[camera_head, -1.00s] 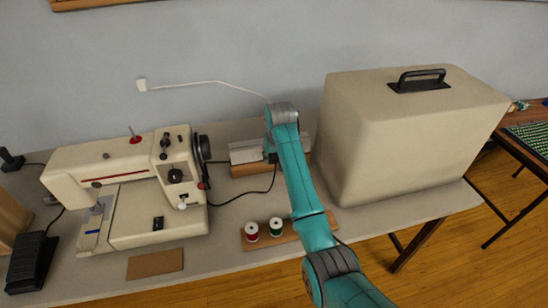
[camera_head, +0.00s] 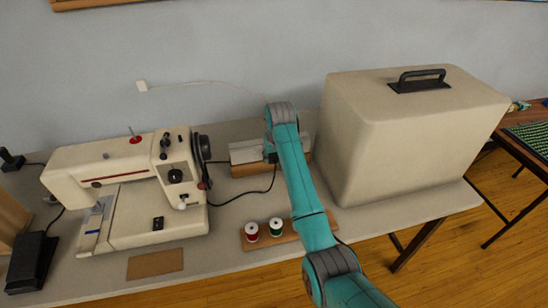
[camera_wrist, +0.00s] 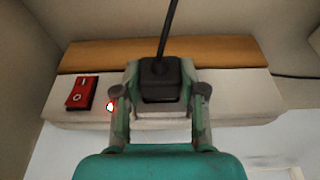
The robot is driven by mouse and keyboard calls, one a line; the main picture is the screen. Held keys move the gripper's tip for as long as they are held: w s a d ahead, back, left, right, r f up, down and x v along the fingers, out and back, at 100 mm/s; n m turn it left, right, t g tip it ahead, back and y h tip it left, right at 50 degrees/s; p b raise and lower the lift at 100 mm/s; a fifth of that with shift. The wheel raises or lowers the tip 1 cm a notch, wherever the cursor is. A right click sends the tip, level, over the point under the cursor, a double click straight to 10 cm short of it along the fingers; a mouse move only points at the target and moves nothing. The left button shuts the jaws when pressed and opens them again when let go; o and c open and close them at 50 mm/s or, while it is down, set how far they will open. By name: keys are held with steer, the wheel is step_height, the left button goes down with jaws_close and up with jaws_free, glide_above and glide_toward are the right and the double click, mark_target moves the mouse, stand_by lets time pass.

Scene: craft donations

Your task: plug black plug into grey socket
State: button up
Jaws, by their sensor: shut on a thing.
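The black plug (camera_wrist: 160,72) is between the fingers of my gripper (camera_wrist: 160,84) in the wrist view, its cord running up and away. My gripper is shut on it, over the pale power strip (camera_wrist: 225,90). The grey socket is not clearly visible; plug and fingers cover that part of the strip. I cannot tell whether the plug is seated or just above it.
The strip has a red switch (camera_wrist: 82,93) and a glowing light (camera_wrist: 111,105), and lies along a wooden block (camera_head: 250,170). A sewing machine (camera_head: 130,190) stands left, a large beige case (camera_head: 410,140) close right. Thread spools (camera_head: 252,232) stand in front.

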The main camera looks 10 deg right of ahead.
steer(key=shift+w, duration=0.5)
steer(key=o, duration=1.1)
steer(key=shift+r, duration=0.1)
steer(key=v, duration=1.2)
steer(key=shift+s, duration=0.1)
